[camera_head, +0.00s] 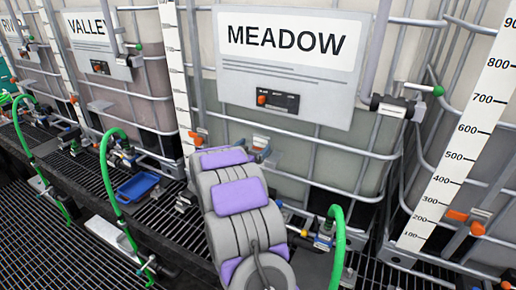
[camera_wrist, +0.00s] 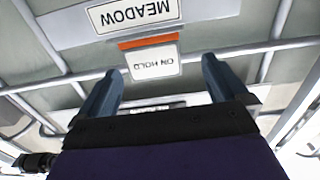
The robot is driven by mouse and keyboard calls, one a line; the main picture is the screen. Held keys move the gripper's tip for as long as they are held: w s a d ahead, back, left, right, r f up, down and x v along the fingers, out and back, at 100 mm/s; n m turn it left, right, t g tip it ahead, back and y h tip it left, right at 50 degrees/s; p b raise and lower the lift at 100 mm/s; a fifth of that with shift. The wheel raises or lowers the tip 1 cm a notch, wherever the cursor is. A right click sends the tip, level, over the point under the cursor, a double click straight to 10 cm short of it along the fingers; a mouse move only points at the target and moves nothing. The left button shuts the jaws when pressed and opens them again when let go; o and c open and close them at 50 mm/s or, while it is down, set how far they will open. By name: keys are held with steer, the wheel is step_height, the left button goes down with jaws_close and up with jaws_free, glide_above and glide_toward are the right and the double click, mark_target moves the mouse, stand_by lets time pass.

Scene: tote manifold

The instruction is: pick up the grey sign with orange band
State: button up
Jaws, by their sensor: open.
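The light grey sign (camera_wrist: 154,65) with an orange band (camera_wrist: 147,42) and the words ON HOLD shows in the wrist view. It is in front of the tank cage, just below the MEADOW label in the picture. My gripper (camera_wrist: 161,66) is open, with one dark blue finger to each side of the sign in the picture. The fingers look apart from the sign; the depth gap cannot be told.
The MEADOW label (camera_head: 287,60) is on a caged tank behind my arm. Cage bars, a green hose (camera_head: 338,245) and valves crowd the area. A blue tray (camera_head: 138,186) lies on the grating to the left. White measuring scales (camera_head: 465,150) stand beside the tanks.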

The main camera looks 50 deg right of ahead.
mark_target(260, 143)
steer(key=d, duration=0.4)
steer(key=d+f, duration=0.1)
steer(key=d, duration=0.1)
steer(key=shift+w+d, duration=0.3)
steer(key=shift+w+a+r, duration=0.1)
steer(key=shift+a+r, duration=0.15)
steer(key=shift+a, duration=0.75)
steer(key=shift+c, duration=1.4)
steer(key=shift+a, duration=0.2)
steer(key=shift+c, duration=2.3)
steer(key=shift+d+f, duration=0.2)
steer(key=shift+d, duration=0.45)
steer(key=shift+c, duration=1.2)
